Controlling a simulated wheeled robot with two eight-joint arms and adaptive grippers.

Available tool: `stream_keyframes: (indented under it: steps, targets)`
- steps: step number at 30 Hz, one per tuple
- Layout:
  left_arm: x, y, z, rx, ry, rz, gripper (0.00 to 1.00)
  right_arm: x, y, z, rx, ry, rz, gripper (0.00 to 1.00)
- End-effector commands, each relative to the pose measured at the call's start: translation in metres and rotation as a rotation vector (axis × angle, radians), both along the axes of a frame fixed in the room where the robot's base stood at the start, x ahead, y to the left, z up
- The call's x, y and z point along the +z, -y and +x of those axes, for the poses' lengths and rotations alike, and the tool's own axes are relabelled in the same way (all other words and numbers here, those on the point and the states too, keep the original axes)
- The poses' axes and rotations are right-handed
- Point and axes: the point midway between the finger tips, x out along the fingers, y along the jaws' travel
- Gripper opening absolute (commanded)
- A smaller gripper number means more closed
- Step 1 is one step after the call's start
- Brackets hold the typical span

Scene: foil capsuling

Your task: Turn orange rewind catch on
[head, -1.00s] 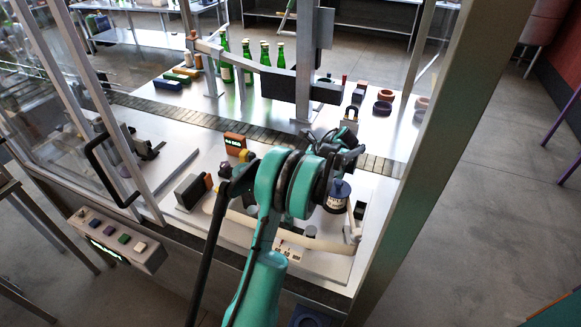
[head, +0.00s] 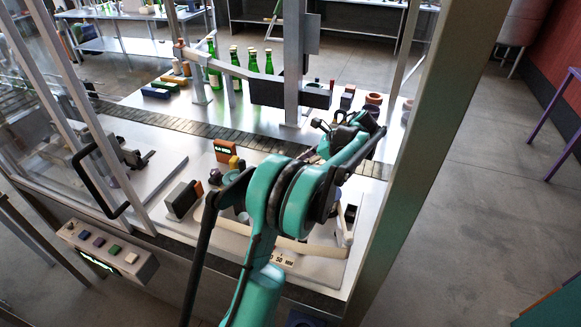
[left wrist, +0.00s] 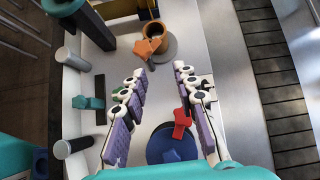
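In the left wrist view, an orange lobed catch (left wrist: 146,48) sits beside a brown cup-like part (left wrist: 156,32), beyond my left fingertips and apart from them. A red lobed knob (left wrist: 181,122) shows over a dark blue disc (left wrist: 172,146) between and below the fingers. My left gripper (left wrist: 159,71) is open, its purple-padded fingers spread with nothing held. In the head view, my teal left arm reaches over the machine plate; its fingers and the orange catch are not clear there. Whether the catch is on or off cannot be told. My right gripper is not in view.
A dark conveyor (head: 185,124) crosses the machine, with green bottles (head: 252,62) behind it. An orange display box (head: 225,150) and a dark block (head: 182,199) stand left of my arm. A frame post (head: 430,150) rises at right.

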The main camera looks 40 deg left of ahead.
Motion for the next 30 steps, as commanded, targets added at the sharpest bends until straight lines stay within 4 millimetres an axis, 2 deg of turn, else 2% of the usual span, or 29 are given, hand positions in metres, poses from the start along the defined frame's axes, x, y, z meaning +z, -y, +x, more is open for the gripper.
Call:
stream_keyframes:
  steps: [1,5,9,12,15,20,30]
  targets:
    - [0.006,-0.011,-0.007,0.08,0.054,-0.031,0.49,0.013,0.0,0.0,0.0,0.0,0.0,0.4]
    - [0.009,-0.037,-0.026,0.435,0.284,-0.163,0.49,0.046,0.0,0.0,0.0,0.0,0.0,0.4]
    - [0.018,-0.058,-0.042,0.889,0.517,-0.299,0.49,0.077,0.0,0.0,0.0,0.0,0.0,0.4]
    - [0.025,-0.067,-0.047,1.154,0.623,-0.366,0.49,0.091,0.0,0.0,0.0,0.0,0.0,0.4]
    - [0.029,-0.072,-0.049,1.317,0.678,-0.407,0.49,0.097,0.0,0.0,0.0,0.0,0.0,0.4]
    - [0.018,-0.073,-0.048,1.388,0.699,-0.423,0.49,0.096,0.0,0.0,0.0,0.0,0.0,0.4]
    - [-0.036,-0.073,-0.048,1.382,0.697,-0.421,0.49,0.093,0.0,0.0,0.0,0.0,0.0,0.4]
